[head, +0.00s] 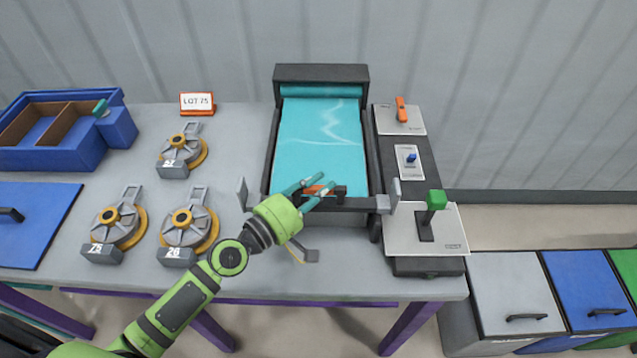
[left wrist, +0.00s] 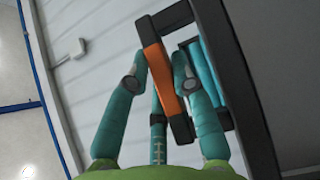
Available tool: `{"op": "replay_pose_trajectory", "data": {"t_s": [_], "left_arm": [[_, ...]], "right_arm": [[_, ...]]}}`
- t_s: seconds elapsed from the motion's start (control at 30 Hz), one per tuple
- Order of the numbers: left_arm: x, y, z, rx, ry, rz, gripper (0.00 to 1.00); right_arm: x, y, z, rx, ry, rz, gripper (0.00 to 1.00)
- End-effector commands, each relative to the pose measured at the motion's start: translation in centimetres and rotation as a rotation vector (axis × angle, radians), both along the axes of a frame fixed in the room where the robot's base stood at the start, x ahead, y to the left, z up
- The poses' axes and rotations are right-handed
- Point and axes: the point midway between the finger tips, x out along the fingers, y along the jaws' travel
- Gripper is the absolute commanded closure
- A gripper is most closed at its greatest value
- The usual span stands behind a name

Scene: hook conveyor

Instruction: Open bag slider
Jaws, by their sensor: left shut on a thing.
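My left gripper (head: 317,190) is at the front end of the conveyor, its teal fingers shut on an orange handle (head: 322,187) with black ends. I take this handle to be the slider. In the left wrist view, the orange handle (left wrist: 160,72) lies between the fingertips, beside a dark frame (left wrist: 240,90). A teal sheet (head: 320,140) with pale crease lines covers the conveyor bed behind the gripper. I cannot tell whether it is the bag or the belt. My right gripper is in neither view.
A green-knobbed lever (head: 435,201), a blue switch (head: 411,158) and an orange switch (head: 401,108) stand right of the conveyor. Several numbered grey-and-yellow discs (head: 116,222) are on the table (head: 240,130) at left. A blue divided bin (head: 118,128) is at far left.

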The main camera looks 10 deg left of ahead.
Motion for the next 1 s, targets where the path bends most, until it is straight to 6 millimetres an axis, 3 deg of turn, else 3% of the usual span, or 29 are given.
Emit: {"op": "replay_pose_trajectory", "data": {"t_s": [0.2, 0.23, 0.27, 0.67, 1.0], "left_arm": [[0.0, 0.0, 0.0, 0.005, -0.003, 0.0, 1.0], [0.0, 0.0, 0.0, 0.005, -0.003, 0.0, 0.72], [0.0, 0.0, 0.0, 0.005, -0.003, 0.0, 0.65], [-0.2, 0.2, 0.0, 0.004, -0.001, 0.0, 0.65], [-3.0, 2.0, -0.1, 0.012, -0.002, -0.004, 0.65]], "right_arm": [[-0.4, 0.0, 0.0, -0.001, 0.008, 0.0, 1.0], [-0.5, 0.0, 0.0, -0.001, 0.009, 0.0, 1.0], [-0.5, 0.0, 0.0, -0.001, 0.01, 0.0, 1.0], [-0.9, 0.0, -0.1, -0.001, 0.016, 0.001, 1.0], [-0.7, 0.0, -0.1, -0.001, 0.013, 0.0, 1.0]]}}
